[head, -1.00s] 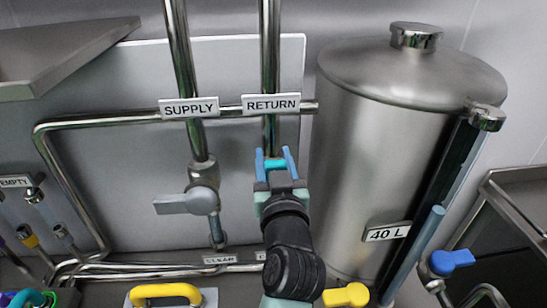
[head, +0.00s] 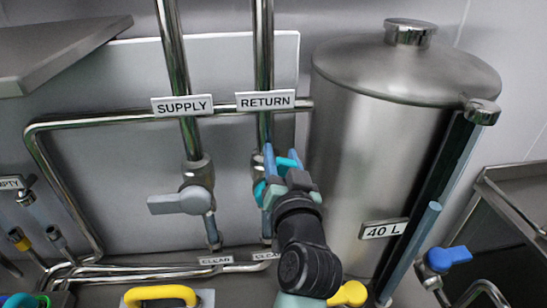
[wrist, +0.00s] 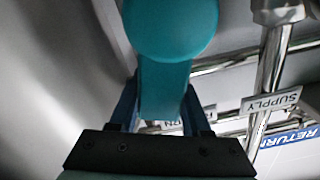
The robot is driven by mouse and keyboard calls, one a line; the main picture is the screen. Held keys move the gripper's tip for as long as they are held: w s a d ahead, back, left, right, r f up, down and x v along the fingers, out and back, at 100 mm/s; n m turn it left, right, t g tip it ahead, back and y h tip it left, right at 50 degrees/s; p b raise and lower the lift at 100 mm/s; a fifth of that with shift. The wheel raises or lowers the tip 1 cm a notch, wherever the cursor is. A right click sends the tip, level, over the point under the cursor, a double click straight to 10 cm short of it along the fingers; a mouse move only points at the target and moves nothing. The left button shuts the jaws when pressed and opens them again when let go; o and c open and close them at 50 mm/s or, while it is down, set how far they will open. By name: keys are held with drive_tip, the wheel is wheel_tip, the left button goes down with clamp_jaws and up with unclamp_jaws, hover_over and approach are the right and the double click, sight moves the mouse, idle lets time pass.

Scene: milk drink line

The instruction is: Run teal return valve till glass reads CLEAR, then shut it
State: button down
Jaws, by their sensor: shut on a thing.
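The teal return valve (head: 259,190) sits on the right-hand vertical pipe, below the RETURN label (head: 265,101). My gripper (head: 282,160) is shut on its teal lever (head: 289,163), to the right of the pipe. In the wrist view the lever (wrist: 163,90) runs between the two blue fingers, with the valve's round teal hub (wrist: 170,25) above.
The grey supply valve (head: 181,202) stands close on the left, its lever pointing left. The steel 40 L tank (head: 375,150) is close on the right. Yellow handles (head: 160,295) and a blue-handled valve (head: 449,258) are lower down.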

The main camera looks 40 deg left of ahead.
drive_tip(key=m, duration=0.1)
drive_tip(key=w+d+f+m, duration=0.1)
drive_tip(key=m, duration=0.1)
drive_tip(key=shift+w+d+f+m, duration=0.15)
drive_tip(key=shift+w+d+m, duration=0.1)
drive_tip(key=shift+m, duration=0.15)
drive_tip(key=shift+w+d+f+m, duration=0.3)
drive_tip(key=shift+f+m, duration=0.55)
drive_tip(key=shift+m, duration=0.85)
drive_tip(key=shift+w+d+f+m, duration=0.25)
drive_tip(key=shift+f+m, duration=0.6)
drive_tip(key=shift+m, duration=0.85)
drive_tip(key=shift+w+d+f+m, duration=0.15)
drive_tip(key=shift+w+f+m, duration=0.2)
drive_tip(key=shift+f+m, duration=0.95)
drive_tip(key=shift+r+m, duration=0.35)
drive_tip(key=shift+m, duration=0.15)
drive_tip(key=shift+c, duration=1.8)
unclamp_jaws()
drive_tip(key=shift+d+b, duration=0.1)
drive_tip(key=shift+b, duration=0.2)
